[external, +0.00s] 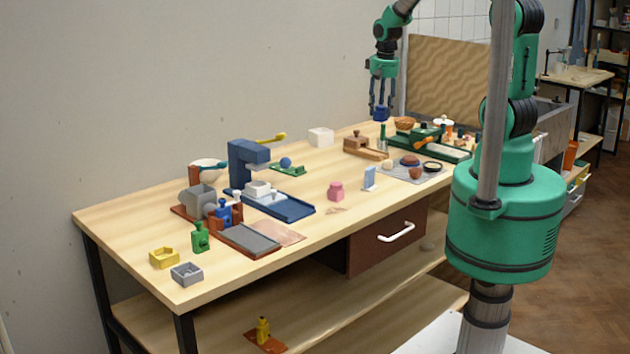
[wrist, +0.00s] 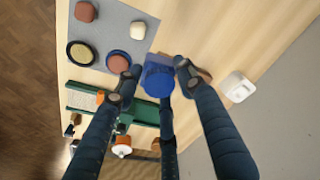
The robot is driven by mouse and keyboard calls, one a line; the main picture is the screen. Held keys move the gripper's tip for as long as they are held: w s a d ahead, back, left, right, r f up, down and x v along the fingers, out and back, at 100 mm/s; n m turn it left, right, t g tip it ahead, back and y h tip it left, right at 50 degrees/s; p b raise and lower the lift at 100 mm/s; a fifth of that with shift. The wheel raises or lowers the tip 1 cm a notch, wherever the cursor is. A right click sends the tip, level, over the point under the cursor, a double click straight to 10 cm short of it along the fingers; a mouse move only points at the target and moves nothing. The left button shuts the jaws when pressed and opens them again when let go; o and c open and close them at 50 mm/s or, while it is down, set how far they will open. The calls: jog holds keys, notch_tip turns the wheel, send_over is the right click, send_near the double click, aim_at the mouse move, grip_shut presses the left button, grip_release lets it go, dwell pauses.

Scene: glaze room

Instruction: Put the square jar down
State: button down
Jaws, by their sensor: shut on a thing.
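The square jar (wrist: 157,80) is dark blue and sits between my fingertips in the wrist view. In the external view the blue jar (external: 381,114) shows small at the lower end of my gripper (external: 381,100). My gripper (wrist: 156,75) is shut on the jar and holds it above the back right part of the table (external: 130,222). The fingers hide part of the jar's sides, and its exact height above the table is hard to tell.
A grey mat (wrist: 110,23) with several round pieces lies near the jar. A green tray (wrist: 85,97) with tools and a white block (wrist: 238,87) are also near. A wooden piece (external: 361,147) stands left of the tray. Bare wood shows around the white block (external: 320,136).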

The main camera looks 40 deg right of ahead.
jog(key=w+d+f+p, duration=0.1)
jog(key=w+d+p, duration=0.3)
jog(key=d, duration=1)
jog(key=w+d+p, duration=0.3)
jog(key=w+d, duration=0.2)
jog(key=d, duration=0.9)
jog(key=shift+m, duration=0.4)
notch_tip(320, 180, down, 11)
jog(key=shift+w+f, duration=0.1)
jog(key=shift+w, duration=0.05)
jog(key=w+d, duration=0.2)
jog(key=w, duration=0.2)
jog(key=w+d+f, duration=0.1)
jog(key=w+d, duration=0.2)
jog(key=w, duration=0.2)
jog(key=w+d+p, duration=0.1)
jog(key=w+d, duration=0.2)
jog(key=w, duration=0.2)
jog(key=shift+f, duration=0.25)
jog(key=shift+s, duration=0.1)
jog(key=shift+f, duration=1.75)
